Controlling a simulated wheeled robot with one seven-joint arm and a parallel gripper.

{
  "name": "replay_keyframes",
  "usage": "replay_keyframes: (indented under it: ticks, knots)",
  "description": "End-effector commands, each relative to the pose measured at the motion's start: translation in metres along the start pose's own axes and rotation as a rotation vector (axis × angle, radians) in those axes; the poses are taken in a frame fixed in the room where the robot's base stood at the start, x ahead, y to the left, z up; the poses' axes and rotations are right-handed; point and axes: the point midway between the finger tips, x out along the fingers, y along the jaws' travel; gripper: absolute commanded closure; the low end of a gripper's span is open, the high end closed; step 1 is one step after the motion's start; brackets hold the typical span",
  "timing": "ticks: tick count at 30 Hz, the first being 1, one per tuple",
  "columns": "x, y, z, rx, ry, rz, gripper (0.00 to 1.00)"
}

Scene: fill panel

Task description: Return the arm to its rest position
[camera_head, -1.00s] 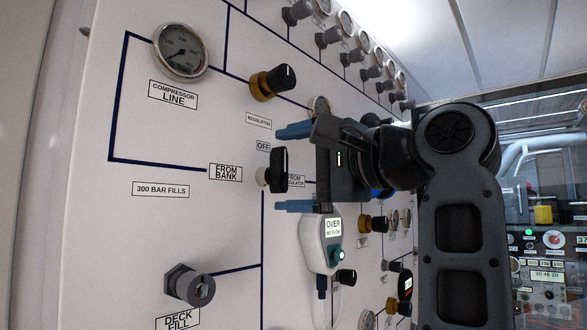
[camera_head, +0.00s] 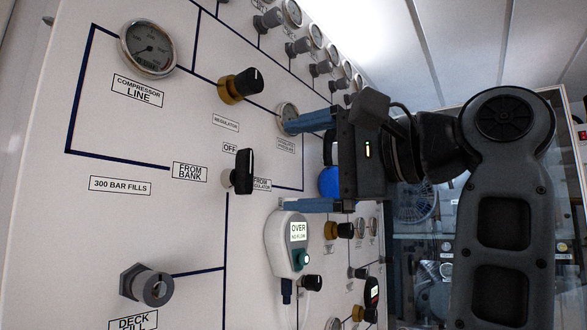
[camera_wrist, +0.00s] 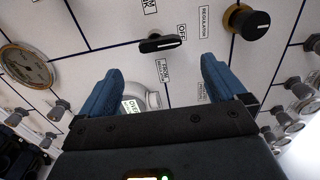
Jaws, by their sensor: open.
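My gripper (camera_head: 308,163) is open and empty, with its two blue fingers spread one above the other in the head view. The fingers point left toward the white panel (camera_head: 100,230). The black valve handle (camera_head: 244,171) beside the OFF label stands upright, left of the fingers and apart from them. In the wrist view my gripper (camera_wrist: 165,85) shows both fingers apart with nothing between them, and the black handle (camera_wrist: 160,44) lies beyond the fingertips. My dark arm reaches in from the right and hides part of the panel.
A gauge (camera_head: 148,49), a yellow-based regulator knob (camera_head: 240,86) and a grey deck fill fitting (camera_head: 147,285) stick out from the panel. A white handheld meter (camera_head: 291,245) reading OVER hangs just below the lower finger. A row of gauges and knobs runs along the panel's top.

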Motion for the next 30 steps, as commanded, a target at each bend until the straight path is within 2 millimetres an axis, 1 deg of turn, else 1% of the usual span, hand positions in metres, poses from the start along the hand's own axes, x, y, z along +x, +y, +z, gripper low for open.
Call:
replay_keyframes:
  ticks: [12, 14, 16, 17, 20, 21, 23, 24, 25, 26, 27, 29, 30]
  knots:
    - [0.0, 0.0, 0.0, 0.0, 0.001, 0.0, 0.02]
    - [0.001, 0.004, -0.002, 0.0, 0.005, 0.002, 0.02]
    - [0.003, 0.015, -0.006, -0.001, 0.018, 0.004, 0.02]
    - [0.004, 0.023, -0.009, -0.002, 0.028, 0.006, 0.02]
    - [0.007, 0.057, -0.022, -0.015, 0.072, 0.014, 0.02]
    - [0.009, 0.074, -0.027, -0.022, 0.096, 0.02, 0.02]
    - [0.009, 0.102, -0.035, -0.039, 0.131, 0.028, 0.02]
    - [0.008, 0.12, -0.041, -0.051, 0.157, 0.034, 0.02]
    - [0.006, 0.133, -0.044, -0.06, 0.175, 0.039, 0.02]
    - [0.005, 0.147, -0.048, -0.071, 0.194, 0.045, 0.02]
    - [0.002, 0.165, -0.051, -0.085, 0.219, 0.054, 0.02]
    - [-0.003, 0.192, -0.056, -0.11, 0.256, 0.068, 0.02]
    - [-0.007, 0.209, -0.059, -0.126, 0.278, 0.078, 0.02]
